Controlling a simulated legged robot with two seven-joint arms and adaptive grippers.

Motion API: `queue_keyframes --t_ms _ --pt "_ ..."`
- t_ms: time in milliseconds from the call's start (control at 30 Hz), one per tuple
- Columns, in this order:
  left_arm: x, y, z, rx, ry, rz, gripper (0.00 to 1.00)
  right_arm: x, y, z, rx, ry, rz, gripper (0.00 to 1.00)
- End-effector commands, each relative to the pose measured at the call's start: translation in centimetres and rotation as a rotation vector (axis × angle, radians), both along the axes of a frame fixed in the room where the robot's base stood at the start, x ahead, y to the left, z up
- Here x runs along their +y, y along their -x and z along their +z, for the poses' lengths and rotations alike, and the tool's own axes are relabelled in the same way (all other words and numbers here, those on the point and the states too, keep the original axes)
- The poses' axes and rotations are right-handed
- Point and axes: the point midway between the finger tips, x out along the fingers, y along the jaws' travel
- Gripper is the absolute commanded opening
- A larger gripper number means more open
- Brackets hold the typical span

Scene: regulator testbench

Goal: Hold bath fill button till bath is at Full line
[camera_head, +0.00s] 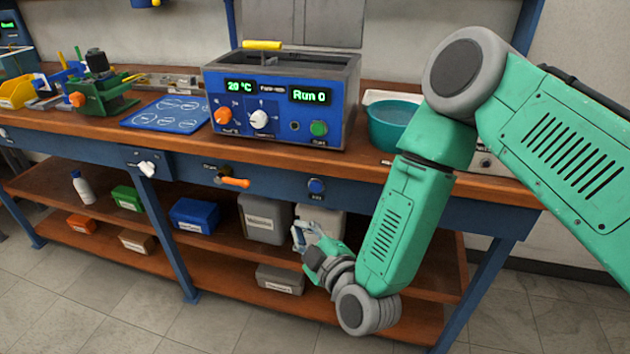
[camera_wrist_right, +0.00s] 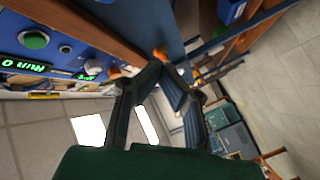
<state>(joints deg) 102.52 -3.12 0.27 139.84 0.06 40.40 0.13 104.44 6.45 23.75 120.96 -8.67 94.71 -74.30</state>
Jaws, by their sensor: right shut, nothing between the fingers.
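The bath (camera_head: 282,95) is a blue and grey box on the bench. Its panel reads 20 °C and Run 0, and it also shows in the right wrist view (camera_wrist_right: 70,48). Its water level and any Full line cannot be made out. A round blue button (camera_head: 316,187) sits on the bench's front rail, below the bath; its label is too small to read, and I cannot pick it out in the wrist view. My right gripper (camera_head: 300,236) is shut and empty, below and slightly left of this button, apart from it; its fingertips (camera_wrist_right: 157,66) meet in the wrist view. My left gripper is not in view.
An orange-handled valve (camera_head: 234,182) sticks out of the rail, left of the button. A green button (camera_head: 319,128) is on the bath panel. A teal bowl (camera_head: 390,122) stands right of the bath.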

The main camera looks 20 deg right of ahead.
Motion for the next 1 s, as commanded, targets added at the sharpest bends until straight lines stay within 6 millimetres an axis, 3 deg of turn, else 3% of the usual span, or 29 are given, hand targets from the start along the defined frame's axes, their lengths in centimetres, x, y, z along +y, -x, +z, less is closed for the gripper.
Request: queue_keyframes --t_ms 133,567,1000 --pt "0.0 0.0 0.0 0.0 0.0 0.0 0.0 0.1 -0.4 0.9 -0.038 0.017 -0.009 0.0" --pt "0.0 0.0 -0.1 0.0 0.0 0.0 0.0 -0.3 -0.9 0.8 -0.038 0.018 -0.01 0.0" --pt "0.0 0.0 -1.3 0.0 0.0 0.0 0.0 -3.5 -5.5 0.7 -0.038 0.017 -0.012 0.0"
